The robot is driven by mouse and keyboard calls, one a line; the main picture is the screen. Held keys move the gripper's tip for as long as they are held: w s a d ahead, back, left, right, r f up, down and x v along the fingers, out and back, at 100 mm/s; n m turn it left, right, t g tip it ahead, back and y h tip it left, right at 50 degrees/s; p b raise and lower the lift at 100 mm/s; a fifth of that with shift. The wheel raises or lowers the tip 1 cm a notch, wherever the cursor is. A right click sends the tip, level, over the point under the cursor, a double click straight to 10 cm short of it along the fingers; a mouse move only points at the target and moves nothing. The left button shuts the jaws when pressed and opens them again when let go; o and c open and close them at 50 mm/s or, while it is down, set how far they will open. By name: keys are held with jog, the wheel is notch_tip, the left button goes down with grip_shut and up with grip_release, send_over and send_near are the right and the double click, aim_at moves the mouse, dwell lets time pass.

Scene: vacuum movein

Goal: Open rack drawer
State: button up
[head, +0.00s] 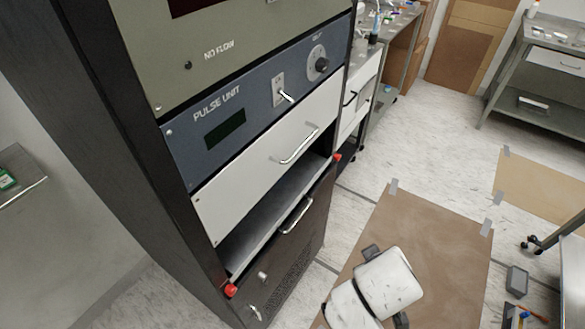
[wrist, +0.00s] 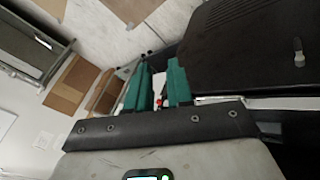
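The dark equipment rack (head: 160,160) stands at the left of the head view. It has a white drawer front (head: 265,160) with a metal bar handle (head: 298,145), and it looks closed. Below it is an open slot, then a dark lower front (head: 285,260) with its own bar handle (head: 297,216). My gripper (wrist: 160,80) shows in the wrist view with two teal fingers apart and nothing seen between them. A dark grilled panel (wrist: 235,45) is to the right of the fingers. The head view does not show my fingers, so their distance to the handles is unclear.
Red caps (head: 231,290) mark the slot's corners. A pulse unit panel (head: 250,105) is above the white drawer. Brown sheets (head: 440,225) lie taped on the floor right of the rack. A side bench (head: 545,45) stands at the far right. The floor between is mostly clear.

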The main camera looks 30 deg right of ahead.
jog(key=w+a+r+t+h+b, duration=0.1)
jog(key=w+a+t+h+b, duration=0.15)
jog(key=w+b, duration=0.4)
jog(key=n+t+h+b, duration=0.4)
jog(key=t+h+b, duration=0.2)
jog(key=t, duration=0.3)
send_near(295, 151)
jog(key=x, duration=0.3)
jog(key=p+x, duration=0.1)
jog(key=x, duration=0.6)
jog(key=shift+f, duration=0.25)
jog(key=shift+d, duration=0.1)
grip_shut()
